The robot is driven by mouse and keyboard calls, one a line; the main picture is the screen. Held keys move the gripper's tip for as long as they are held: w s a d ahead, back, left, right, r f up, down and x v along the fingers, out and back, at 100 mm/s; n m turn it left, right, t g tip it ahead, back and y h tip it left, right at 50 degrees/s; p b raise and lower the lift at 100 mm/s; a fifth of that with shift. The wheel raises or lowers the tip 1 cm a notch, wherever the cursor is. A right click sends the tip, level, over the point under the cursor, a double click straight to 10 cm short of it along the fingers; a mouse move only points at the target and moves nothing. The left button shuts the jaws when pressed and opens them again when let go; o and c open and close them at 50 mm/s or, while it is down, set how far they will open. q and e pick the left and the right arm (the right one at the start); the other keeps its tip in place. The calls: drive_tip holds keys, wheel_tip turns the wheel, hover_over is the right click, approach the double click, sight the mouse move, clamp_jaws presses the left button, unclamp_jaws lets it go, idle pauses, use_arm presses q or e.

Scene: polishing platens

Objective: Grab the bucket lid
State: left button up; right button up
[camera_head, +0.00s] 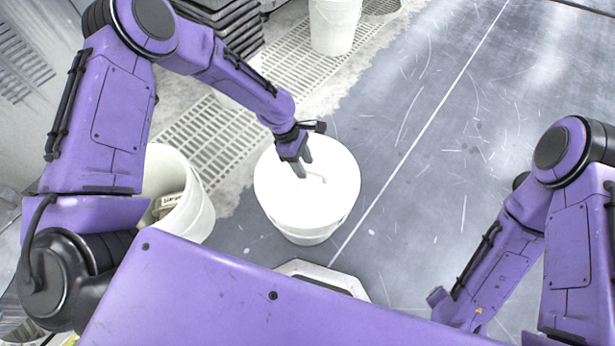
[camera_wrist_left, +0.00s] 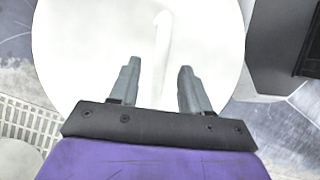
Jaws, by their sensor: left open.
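The white round bucket lid (camera_head: 285,208) sits on a white bucket (camera_head: 305,238) in the middle of the head view. A raised handle (camera_head: 316,177) shows on its top. My left gripper (camera_head: 300,172) is over the lid near the handle, with its fingers apart and nothing between them. In the left wrist view the lid (camera_wrist_left: 85,60) fills most of the picture, and the handle (camera_wrist_left: 162,50) runs up ahead of the gap between the left gripper's fingertips (camera_wrist_left: 158,75). My right arm is at the right of the head view, and its gripper cannot be made out.
An open white bucket (camera_head: 196,215) with something inside stands to the left of the lidded one. Another white bucket (camera_head: 334,28) stands at the back, beside stacked dark trays (camera_head: 225,20). The grey floor (camera_head: 440,140) on the right is clear.

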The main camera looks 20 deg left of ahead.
sight(307, 169)
use_arm(q)
drive_tip(key=x, duration=0.3)
drive_tip(key=shift+f, duration=0.1)
drive_tip(key=shift+c, duration=0.3)
clamp_jaws()
